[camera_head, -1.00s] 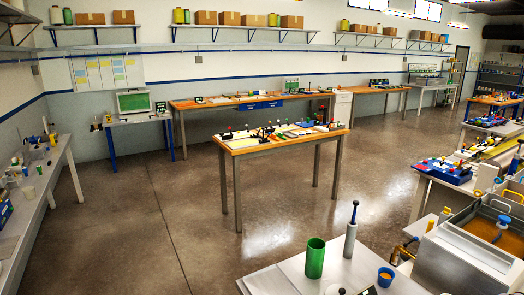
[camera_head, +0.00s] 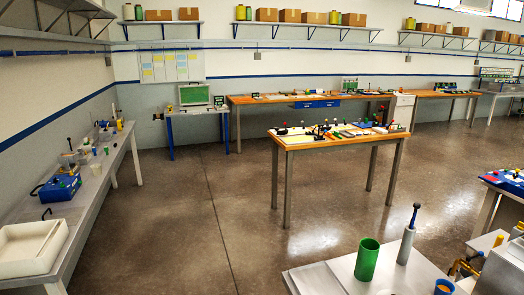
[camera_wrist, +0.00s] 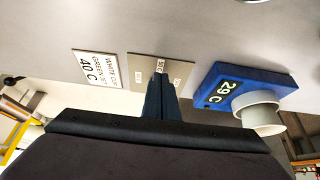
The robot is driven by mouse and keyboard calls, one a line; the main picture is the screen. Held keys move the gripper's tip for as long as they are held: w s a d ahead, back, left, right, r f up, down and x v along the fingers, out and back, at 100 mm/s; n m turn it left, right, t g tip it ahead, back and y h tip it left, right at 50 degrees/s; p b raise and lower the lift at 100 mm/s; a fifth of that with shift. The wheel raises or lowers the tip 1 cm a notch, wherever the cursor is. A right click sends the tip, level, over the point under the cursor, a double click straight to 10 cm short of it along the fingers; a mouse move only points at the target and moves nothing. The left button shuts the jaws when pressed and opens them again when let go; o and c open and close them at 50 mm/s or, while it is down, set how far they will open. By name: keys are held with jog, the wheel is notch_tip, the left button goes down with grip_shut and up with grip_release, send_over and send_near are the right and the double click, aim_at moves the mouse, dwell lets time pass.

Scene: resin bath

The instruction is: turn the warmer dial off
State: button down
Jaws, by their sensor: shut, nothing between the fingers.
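In the wrist view my gripper (camera_wrist: 162,88) is shut and empty, its dark fingers together. Its tips lie over a grey metal plate (camera_wrist: 143,68) with small white labels, one of them just beyond the tips. No dial shows clearly; the fingers cover part of the plate, and I cannot tell whether they touch it. A blue box (camera_wrist: 262,82) with a readout of 29 C is right of the plate. A white sign (camera_wrist: 95,67) on the left reads white cup, green jar, 40 C. My gripper is not visible in the head view.
A white cylinder (camera_wrist: 258,110) stands out from the blue box, close to my gripper's right. Open floor lies beyond.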

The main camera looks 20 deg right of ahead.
jog(key=shift+d+b, duration=0.4)
jog(key=shift+d, duration=0.2)
dwell(1.1)
jog(key=shift+s+b, duration=0.15)
jog(key=shift+b, duration=0.8)
dwell(0.5)
jog(key=shift+a, duration=0.4)
dwell(0.4)
jog(key=shift+r, duration=0.1)
jog(key=shift+r+p, duration=1.7)
jog(key=shift+r, duration=1.25)
jog(key=shift+a+r+p, duration=0.2)
jog(key=shift+r+p, duration=0.35)
jog(key=shift+p, duration=0.65)
jog(key=shift+f, duration=0.2)
